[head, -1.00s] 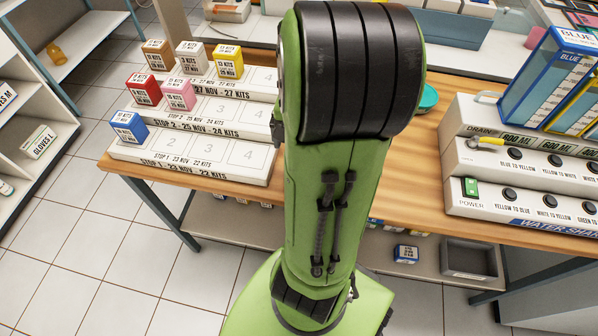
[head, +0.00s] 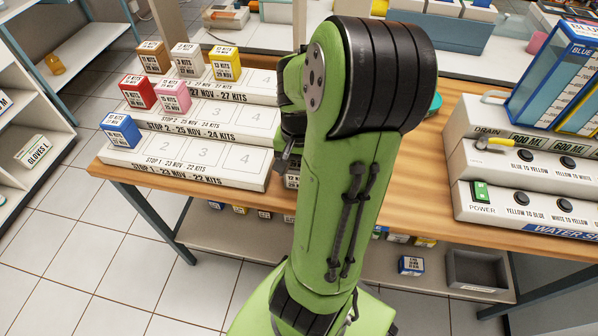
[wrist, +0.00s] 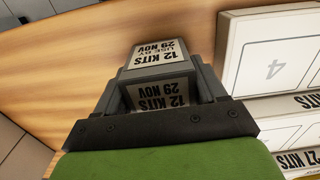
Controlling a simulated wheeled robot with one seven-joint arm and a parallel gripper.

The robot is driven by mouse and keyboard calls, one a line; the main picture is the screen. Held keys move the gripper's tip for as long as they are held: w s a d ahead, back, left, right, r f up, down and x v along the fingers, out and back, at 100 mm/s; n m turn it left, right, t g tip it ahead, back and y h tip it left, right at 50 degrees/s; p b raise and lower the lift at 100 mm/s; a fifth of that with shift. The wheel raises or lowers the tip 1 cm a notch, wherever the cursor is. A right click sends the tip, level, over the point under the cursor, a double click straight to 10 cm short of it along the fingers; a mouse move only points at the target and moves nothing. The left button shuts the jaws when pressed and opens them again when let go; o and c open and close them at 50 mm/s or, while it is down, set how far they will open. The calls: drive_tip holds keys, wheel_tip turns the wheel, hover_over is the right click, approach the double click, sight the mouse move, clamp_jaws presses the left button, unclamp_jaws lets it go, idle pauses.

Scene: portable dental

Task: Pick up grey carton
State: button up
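The grey carton (wrist: 160,92) shows in the wrist view with dark print on pale labels reading 12 KITS, 29 NOV. It lies between the two fingers of my gripper (wrist: 163,82), which stand apart on either side of it. I cannot tell whether the fingers touch its sides. In the head view, a small part of the carton (head: 292,181) shows on the wooden table just right of the stepped rack. My gripper (head: 285,160) is above it there, largely hidden behind my green arm.
The white stepped rack (head: 190,174) stands close on the left, with blue, red, pink, brown, white and yellow cartons on it. A white water unit (head: 520,205) with knobs stands at the right. Bare wood (head: 420,180) lies between.

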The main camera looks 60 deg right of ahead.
sight(299, 163)
drive_tip(key=c, duration=0.4)
drive_tip(key=shift+o, duration=0.2)
wheel_tip(299, 163, up, 10)
drive_tip(key=p, duration=0.5)
drive_tip(key=shift+w+r, duration=0.1)
